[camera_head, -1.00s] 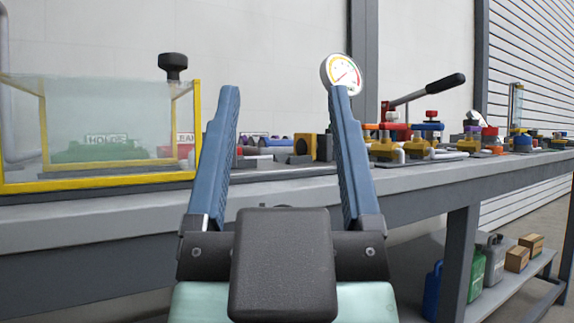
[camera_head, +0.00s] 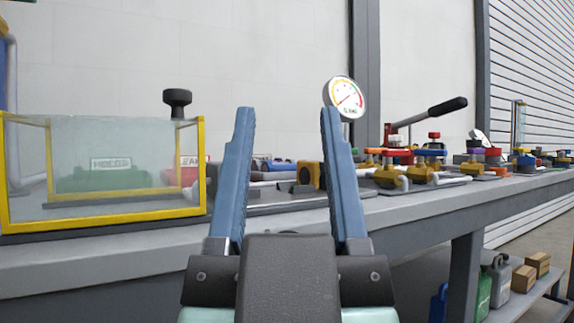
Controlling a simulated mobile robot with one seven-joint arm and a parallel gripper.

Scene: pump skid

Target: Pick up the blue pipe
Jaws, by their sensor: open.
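A small blue-purple cylinder, which may be the blue pipe (camera_head: 281,165), lies at the back of the workbench (camera_head: 425,203) among other short pipes. It is small in the head view, and I cannot tell its full shape or length. My gripper (camera_head: 287,112) is open and empty, with its two blue fingers pointing away from me. The cylinder shows through the gap between the fingers, well beyond them. The left finger and the gripper body hide part of the bench and perhaps parts of nearby pipes.
A glass tank with a yellow frame (camera_head: 203,170) stands at the left of the bench. A pressure gauge (camera_head: 344,98) rises just right of my gripper. Valves and a black-handled lever (camera_head: 446,108) stand further right. Cans and boxes (camera_head: 523,278) sit on the lower shelf.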

